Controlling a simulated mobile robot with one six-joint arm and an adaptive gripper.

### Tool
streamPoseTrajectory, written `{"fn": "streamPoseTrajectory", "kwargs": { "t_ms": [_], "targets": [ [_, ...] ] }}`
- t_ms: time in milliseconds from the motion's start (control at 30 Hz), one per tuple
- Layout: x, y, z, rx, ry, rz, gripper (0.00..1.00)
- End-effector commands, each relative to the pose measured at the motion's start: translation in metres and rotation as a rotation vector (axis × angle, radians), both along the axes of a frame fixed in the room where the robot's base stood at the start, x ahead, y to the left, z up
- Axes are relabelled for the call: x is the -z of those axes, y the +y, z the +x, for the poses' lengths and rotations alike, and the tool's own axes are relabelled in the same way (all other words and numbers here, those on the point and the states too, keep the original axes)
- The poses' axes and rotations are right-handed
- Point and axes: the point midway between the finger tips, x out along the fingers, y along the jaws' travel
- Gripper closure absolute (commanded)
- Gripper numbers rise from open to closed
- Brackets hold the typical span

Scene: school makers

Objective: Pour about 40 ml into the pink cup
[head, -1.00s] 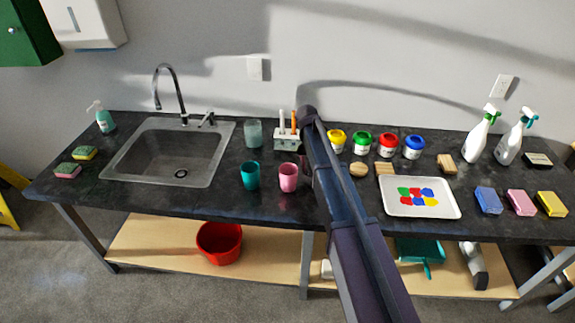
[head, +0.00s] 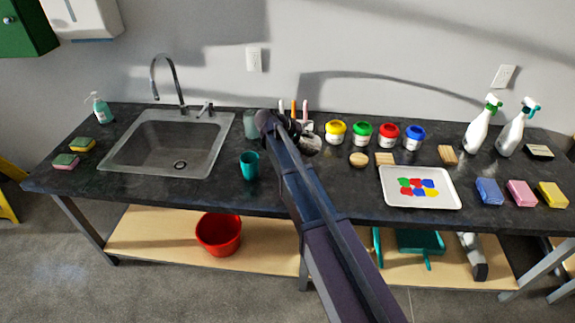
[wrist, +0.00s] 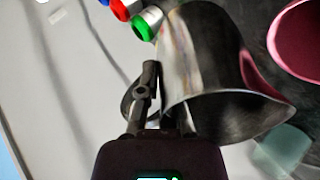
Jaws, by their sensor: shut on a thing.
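A shiny metal jug (wrist: 215,65) fills the middle of the wrist view, its flared rim toward the bottom right. My gripper (wrist: 145,85) is shut on it at its side, apparently at the handle. In the head view the jug (head: 311,146) shows partly to the right of my arm, above the counter; it looks tilted. The pink cup (wrist: 299,42) shows at the right edge of the wrist view, its open mouth close to the jug and partly cut off. In the head view my arm hides this cup. No liquid stream is visible, and the liquid level cannot be seen.
A teal cup (head: 250,164) stands left of my arm, with a cloudy glass (head: 251,124) behind it. A brush holder (head: 307,126) is behind the jug. Paint pots (head: 361,135) and a white tray (head: 421,201) stand right. The sink (head: 120,150) is left.

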Motion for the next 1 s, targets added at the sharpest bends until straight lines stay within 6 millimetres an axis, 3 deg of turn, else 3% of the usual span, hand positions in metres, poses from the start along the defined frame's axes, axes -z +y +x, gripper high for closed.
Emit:
{"fn": "streamPoseTrajectory", "kwargs": {
  "t_ms": [1000],
  "targets": [
    [-0.009, 0.005, -0.003, 0.0, -0.101, -0.153, 1.0]
  ]
}}
